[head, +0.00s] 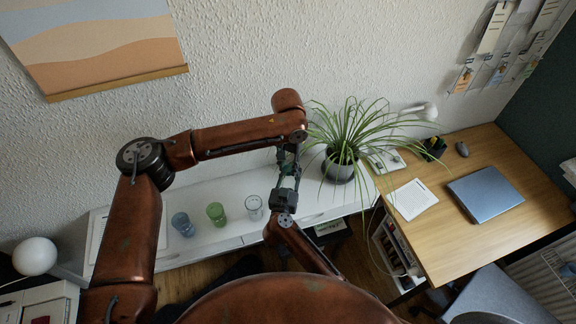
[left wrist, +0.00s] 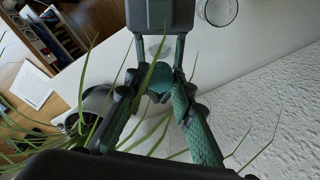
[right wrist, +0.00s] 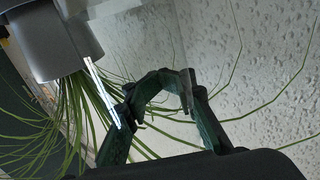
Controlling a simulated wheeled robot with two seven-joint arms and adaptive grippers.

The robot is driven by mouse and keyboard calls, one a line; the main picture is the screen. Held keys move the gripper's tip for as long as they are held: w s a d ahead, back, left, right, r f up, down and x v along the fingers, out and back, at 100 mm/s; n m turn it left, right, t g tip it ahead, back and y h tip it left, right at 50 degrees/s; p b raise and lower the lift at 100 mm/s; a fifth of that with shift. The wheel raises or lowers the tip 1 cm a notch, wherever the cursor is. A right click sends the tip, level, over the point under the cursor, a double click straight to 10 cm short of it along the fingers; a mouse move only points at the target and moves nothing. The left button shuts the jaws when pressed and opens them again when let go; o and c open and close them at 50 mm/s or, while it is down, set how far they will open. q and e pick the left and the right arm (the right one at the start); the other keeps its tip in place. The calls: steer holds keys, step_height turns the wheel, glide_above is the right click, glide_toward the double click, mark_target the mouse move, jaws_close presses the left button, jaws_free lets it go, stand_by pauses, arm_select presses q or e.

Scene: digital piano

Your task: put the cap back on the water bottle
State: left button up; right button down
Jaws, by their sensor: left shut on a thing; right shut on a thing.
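My left gripper (head: 287,158) points down over the white cabinet, in front of the plant. Its fingers show in the left wrist view (left wrist: 154,88), closed around a small teal piece (left wrist: 160,80) that looks like the cap. My right gripper (head: 287,182) comes up from below and faces the left one, almost touching it. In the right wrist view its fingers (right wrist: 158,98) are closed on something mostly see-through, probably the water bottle. The bottle's outline is hard to make out, and the grippers hide much of it. I cannot tell whether cap and bottle touch.
A blue glass (head: 182,224), a green glass (head: 216,213) and a clear glass (head: 254,206) stand on the white cabinet (head: 320,203) to the left. A potted plant (head: 340,167) is close on the right, its leaves reaching around the grippers. A wooden desk (head: 445,240) holds a laptop (head: 485,193).

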arm_select(q)
jaws_close()
steer(key=m, duration=0.8)
steer(key=shift+m, duration=0.4)
steer(key=o, duration=0.9)
jaws_free()
steer(key=shift+c, duration=0.2)
step_height(320, 180, up, 12)
steer(key=shift+s, duration=0.15)
steer(key=shift+a, duration=0.1)
arm_select(e)
steer(key=c, duration=1.5)
jaws_free()
steer(key=shift+c, duration=0.2)
